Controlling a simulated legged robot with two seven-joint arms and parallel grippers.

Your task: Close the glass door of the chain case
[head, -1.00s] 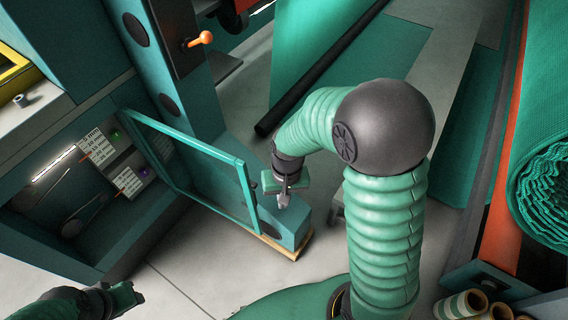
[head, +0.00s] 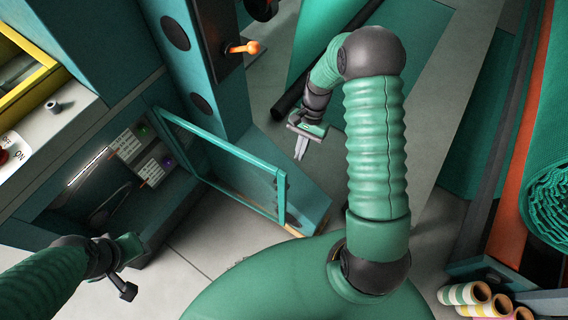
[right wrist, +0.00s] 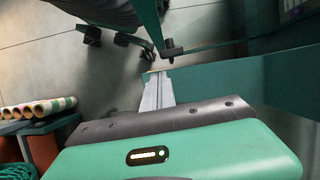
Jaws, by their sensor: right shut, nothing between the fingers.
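The glass door (head: 281,198) of the chain case stands swung open, its green frame reaching out to the right from the case (head: 120,178). Inside the case are a lit strip, labels and a dark chain area.
An orange-knobbed lever (head: 245,48) is on the machine column above the door. A black bar (head: 290,98) lies behind my right gripper. Green netting rolls (head: 550,190) and several small striped rolls (head: 470,293) are at the right. Grey floor (head: 215,235) is clear in front of the door.

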